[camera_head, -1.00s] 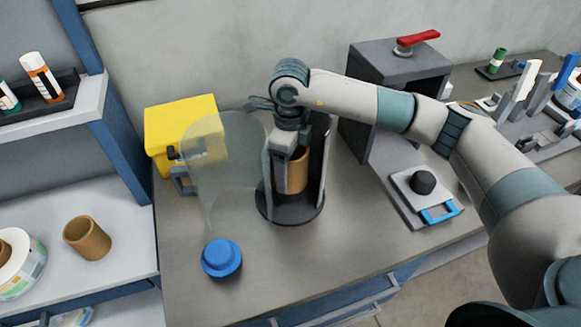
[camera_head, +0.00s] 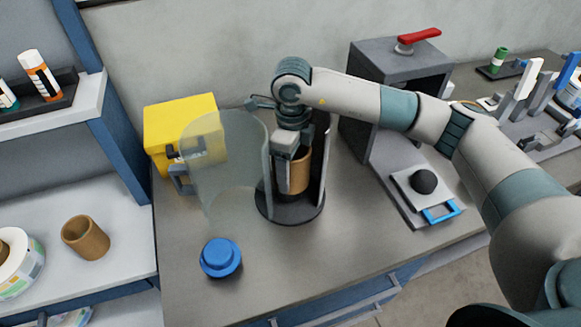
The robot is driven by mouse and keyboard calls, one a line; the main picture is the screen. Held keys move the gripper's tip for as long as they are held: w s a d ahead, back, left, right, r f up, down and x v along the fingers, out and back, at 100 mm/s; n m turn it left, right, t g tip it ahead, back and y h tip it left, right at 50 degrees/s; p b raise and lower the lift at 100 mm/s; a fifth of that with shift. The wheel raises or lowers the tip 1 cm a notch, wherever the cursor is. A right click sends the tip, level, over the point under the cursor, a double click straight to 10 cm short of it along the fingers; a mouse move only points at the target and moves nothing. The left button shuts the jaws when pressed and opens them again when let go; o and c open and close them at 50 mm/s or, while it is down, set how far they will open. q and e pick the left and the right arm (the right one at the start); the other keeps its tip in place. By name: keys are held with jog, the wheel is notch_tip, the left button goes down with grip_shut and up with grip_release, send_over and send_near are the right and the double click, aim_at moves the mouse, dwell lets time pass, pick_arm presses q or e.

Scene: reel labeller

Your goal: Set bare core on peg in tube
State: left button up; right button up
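A brown bare core (camera_head: 300,172) stands roughly upright inside the opened tube, whose dark round base (camera_head: 291,207) rests on the bench. My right gripper (camera_head: 285,172) reaches down into the tube from above, with a finger against the core's left side. It appears shut on the core; the far finger is hidden. The peg is mostly hidden by the core and gripper, so I cannot tell how far down the core sits. The tube's clear curved door (camera_head: 232,165) is swung open to the left. My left gripper is out of view.
A blue round cap (camera_head: 220,257) lies on the bench in front. A yellow box (camera_head: 183,130) stands behind left. A grey press with a red lever (camera_head: 418,37) and a plate with a black knob (camera_head: 423,181) are right. Another brown core (camera_head: 86,238) is on the left shelf.

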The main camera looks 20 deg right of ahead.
jog(key=shift+f+b, duration=0.25)
jog(key=shift+b, duration=0.05)
dwell(0.4)
jog(key=shift+w+r, duration=0.2)
jog(key=shift+r, duration=0.15)
jog(key=shift+f+b, duration=0.1)
jog(key=shift+b, duration=0.2)
dwell(0.3)
jog(key=shift+f, duration=0.25)
jog(key=shift+r, duration=0.1)
jog(key=shift+s+a+r+b, duration=0.1)
jog(key=shift+s+r+b, duration=0.05)
jog(key=shift+r+b, duration=0.15)
jog(key=o, duration=1.2)
jog(key=shift+f, duration=0.1)
jog(key=shift+c, duration=0.2)
